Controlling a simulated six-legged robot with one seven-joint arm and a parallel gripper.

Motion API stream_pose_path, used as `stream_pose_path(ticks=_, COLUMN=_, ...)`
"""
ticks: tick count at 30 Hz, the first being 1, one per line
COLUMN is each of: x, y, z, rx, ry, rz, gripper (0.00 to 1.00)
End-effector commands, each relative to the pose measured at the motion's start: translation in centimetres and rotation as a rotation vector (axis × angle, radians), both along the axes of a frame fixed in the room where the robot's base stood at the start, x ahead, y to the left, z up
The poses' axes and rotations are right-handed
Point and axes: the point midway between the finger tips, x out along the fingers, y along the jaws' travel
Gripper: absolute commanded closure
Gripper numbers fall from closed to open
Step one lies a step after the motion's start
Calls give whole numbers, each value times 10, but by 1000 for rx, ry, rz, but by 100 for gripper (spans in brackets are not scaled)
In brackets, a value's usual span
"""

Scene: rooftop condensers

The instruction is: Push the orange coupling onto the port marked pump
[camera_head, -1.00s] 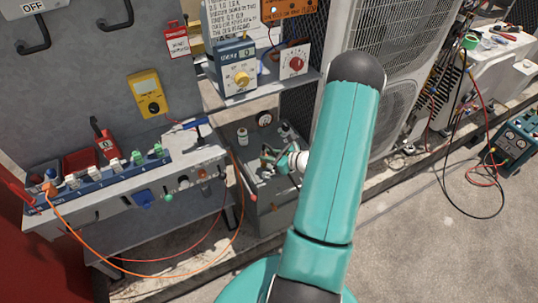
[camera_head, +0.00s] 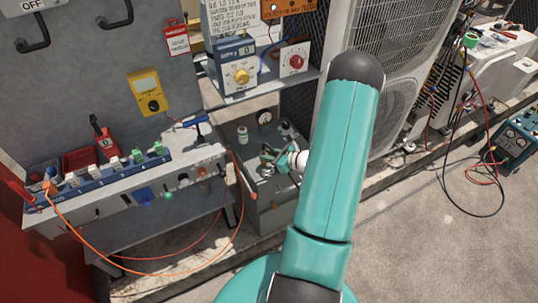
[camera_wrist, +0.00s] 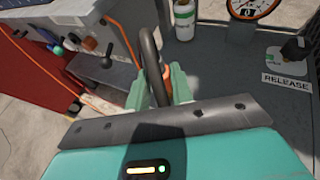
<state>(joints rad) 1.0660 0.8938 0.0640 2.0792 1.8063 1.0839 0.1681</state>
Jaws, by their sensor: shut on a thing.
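In the wrist view my gripper (camera_wrist: 155,88) is shut, with an orange piece (camera_wrist: 167,73), which looks like the coupling, between its pale green fingers. A dark curved hose (camera_wrist: 149,50) rises from the same spot. In the head view my gripper (camera_head: 272,158) is low over the grey box-like unit (camera_head: 270,218), and the coupling is too small to make out there. A black knob (camera_wrist: 295,48) stands by a plate marked RELEASE. I cannot read a pump mark in either view; the coupling's lower end is hidden by my gripper.
A gauge (camera_wrist: 252,6) and a white-and-green bottle (camera_wrist: 184,20) stand on the grey unit. Left of it is a grey bench (camera_head: 140,190) with a blue rail of plugs (camera_head: 110,172) and a hanging orange cable (camera_head: 110,262). A condenser (camera_head: 398,60) stands behind my arm.

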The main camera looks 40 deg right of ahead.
Motion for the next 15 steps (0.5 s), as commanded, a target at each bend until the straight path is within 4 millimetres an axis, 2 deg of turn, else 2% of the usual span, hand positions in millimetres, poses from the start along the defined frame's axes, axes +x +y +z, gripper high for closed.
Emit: stream_pose_path(ticks=15, x=0, y=0, z=-5, rx=1, ry=0, rz=0, gripper=100)
